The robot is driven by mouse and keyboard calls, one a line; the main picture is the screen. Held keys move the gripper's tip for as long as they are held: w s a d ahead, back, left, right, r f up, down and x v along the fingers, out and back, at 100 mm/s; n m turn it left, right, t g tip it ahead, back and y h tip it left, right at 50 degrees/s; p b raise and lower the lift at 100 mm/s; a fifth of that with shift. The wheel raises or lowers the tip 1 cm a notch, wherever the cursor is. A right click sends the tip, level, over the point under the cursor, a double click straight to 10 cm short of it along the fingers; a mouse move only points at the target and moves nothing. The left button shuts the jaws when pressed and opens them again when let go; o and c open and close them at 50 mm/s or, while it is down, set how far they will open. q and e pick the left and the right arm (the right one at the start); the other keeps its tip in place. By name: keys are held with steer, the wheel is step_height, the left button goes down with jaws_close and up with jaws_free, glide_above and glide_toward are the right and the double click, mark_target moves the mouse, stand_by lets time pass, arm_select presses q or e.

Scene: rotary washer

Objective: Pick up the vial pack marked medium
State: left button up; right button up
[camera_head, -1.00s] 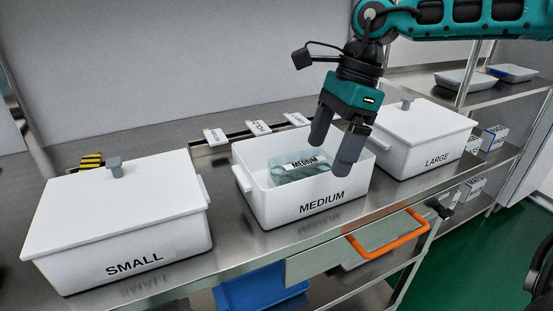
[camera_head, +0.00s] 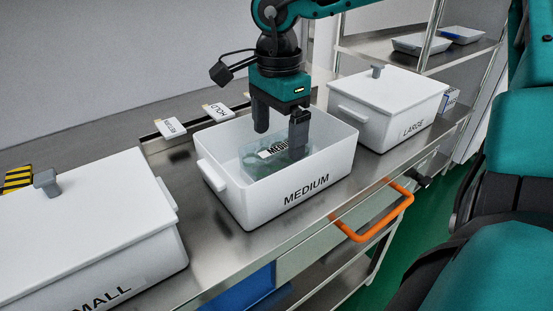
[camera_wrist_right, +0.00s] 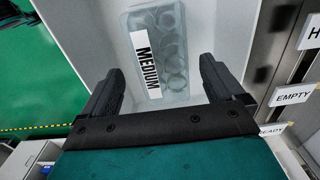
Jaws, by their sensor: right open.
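The vial pack marked medium (camera_head: 262,157) is a clear greenish pack with a white MEDIUM label. It lies inside the open white bin labelled MEDIUM (camera_head: 305,205). My right gripper (camera_head: 280,138) is open and points down into the bin, its fingers at the pack in the head view. In the right wrist view the pack (camera_wrist_right: 160,50) shows beyond and between the two spread fingers of the gripper (camera_wrist_right: 166,82). I cannot tell whether the fingers touch it. One finger hides part of the pack and label in the head view. My left gripper is not in view.
A lidded white bin marked SMALL (camera_head: 90,225) stands at left, and a lidded bin marked LARGE (camera_head: 390,110) at right. Small sign cards (camera_head: 170,127) stand behind the bins. An orange drawer handle (camera_head: 375,225) juts from the bench front. Trays (camera_head: 420,44) sit on a rear shelf.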

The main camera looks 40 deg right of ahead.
mark_target(276, 143)
step_height(276, 143, down, 5)
steer(key=shift+w+b, duration=0.1)
steer(key=shift+b, duration=0.25)
steer(key=shift+c, duration=0.4)
steer(key=c, duration=1.1)
